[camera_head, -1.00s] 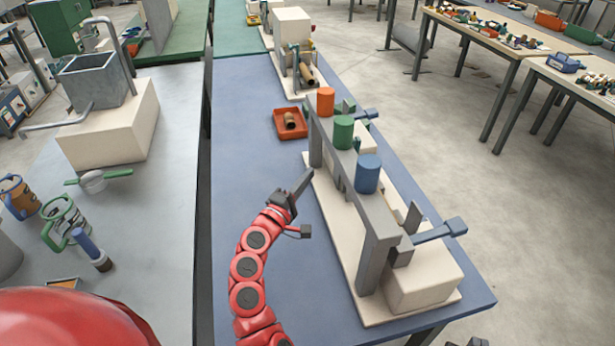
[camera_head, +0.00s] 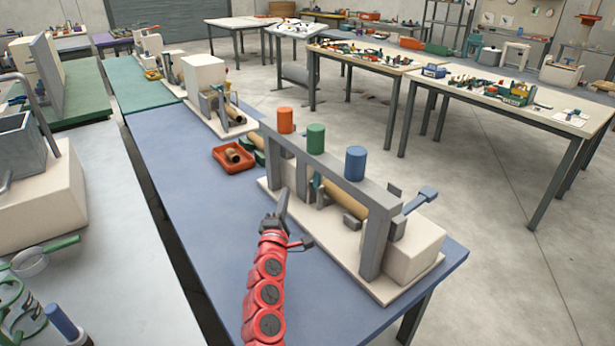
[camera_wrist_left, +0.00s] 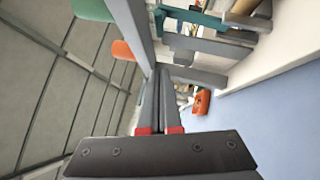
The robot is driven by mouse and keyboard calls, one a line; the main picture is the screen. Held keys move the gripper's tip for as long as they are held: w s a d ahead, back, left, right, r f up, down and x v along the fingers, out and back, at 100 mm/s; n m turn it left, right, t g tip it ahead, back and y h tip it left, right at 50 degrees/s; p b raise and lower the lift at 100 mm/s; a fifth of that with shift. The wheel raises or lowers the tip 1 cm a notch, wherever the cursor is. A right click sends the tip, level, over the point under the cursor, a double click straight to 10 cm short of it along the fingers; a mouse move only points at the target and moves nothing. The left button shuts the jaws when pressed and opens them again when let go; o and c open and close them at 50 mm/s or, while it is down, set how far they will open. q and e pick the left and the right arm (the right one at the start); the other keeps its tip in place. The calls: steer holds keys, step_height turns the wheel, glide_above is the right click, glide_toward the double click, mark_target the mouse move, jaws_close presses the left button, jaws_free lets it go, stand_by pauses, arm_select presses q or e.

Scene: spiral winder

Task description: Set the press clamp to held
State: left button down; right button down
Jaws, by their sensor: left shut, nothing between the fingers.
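The winder is a cream base (camera_head: 415,252) carrying a grey frame (camera_head: 328,172) with an orange, a green and a blue cylinder on top. A brown tube (camera_head: 343,200) lies behind the frame's legs. A blue-handled lever (camera_head: 420,199) sticks out at the right end; I cannot tell whether it is the press clamp or what its setting is. My left gripper (camera_head: 284,196) is shut and empty on the near side of the frame, close to its left part. In the left wrist view, its closed fingers (camera_wrist_left: 165,74) point along the grey beam (camera_wrist_left: 133,28). My right gripper is out of view.
A red tray (camera_head: 233,158) with a short brown tube in it sits left of the winder. Another cream machine (camera_head: 205,75) stands farther back. The blue tabletop (camera_head: 205,215) is clear to the left of my arm. A grey table (camera_head: 110,190) stands farther left.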

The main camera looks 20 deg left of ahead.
arm_select(q)
steer(key=shift+w+d, duration=0.15)
steer(key=shift+d, duration=0.15)
steer(key=shift+w, duration=0.1)
steer(key=d+x, duration=0.2)
steer(key=x, duration=1)
steer(key=shift+w+d+r, duration=0.3)
steer(key=shift+w+r, duration=0.05)
steer(key=shift+w, duration=0.15)
